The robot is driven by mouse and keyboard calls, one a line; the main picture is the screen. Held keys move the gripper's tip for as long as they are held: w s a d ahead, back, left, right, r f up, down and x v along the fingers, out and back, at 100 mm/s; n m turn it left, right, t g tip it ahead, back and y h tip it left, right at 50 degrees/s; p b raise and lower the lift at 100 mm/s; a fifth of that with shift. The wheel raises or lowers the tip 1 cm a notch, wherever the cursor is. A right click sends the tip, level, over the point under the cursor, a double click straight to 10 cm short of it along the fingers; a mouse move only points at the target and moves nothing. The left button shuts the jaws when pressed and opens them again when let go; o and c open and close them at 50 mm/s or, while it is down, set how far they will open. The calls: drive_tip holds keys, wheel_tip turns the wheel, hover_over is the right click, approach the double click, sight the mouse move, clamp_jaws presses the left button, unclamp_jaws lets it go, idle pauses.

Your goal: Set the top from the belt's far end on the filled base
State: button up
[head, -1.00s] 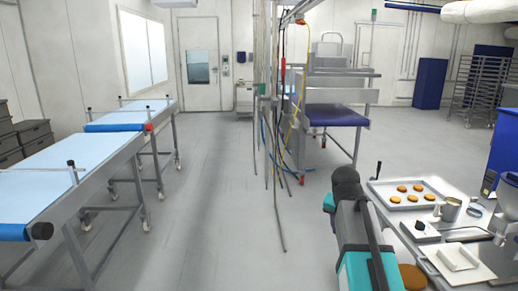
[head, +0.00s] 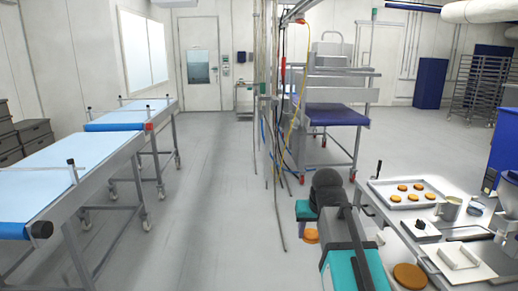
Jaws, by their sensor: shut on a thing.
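My gripper (head: 309,229) is at the lower middle, left of the bench, partly hidden by my own arm. It is shut on a round orange-brown top (head: 311,237), which shows just below it, clear of the bench and over the floor. Another round brown piece (head: 409,278) lies at the near left end of the bench, to the right of my arm; I cannot tell from here whether it bears filling. Several small rounds (head: 410,188) lie on a metal tray (head: 381,191) farther back on the bench.
A metal jug (head: 449,209), a small white block with a dark knob (head: 421,229) and a white plate with a bar (head: 463,263) stand on the bench. Blue conveyor belts (head: 70,168) run along the left. The floor between is free; hanging hoses and poles stand mid-room.

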sight(315, 241)
drive_tip(key=shift+s, duration=0.1)
idle(0.3)
drive_tip(key=s+p, duration=0.1)
drive_tip(key=p, duration=0.1)
drive_tip(key=s+p, duration=0.2)
drive_tip(key=shift+s+f, duration=0.3)
drive_tip(key=shift+f, duration=0.05)
drive_tip(key=shift+s+f+p, duration=0.45)
drive_tip(key=shift+s+p, duration=0.05)
drive_tip(key=shift+s, duration=0.2)
drive_tip(key=shift+s, duration=0.15)
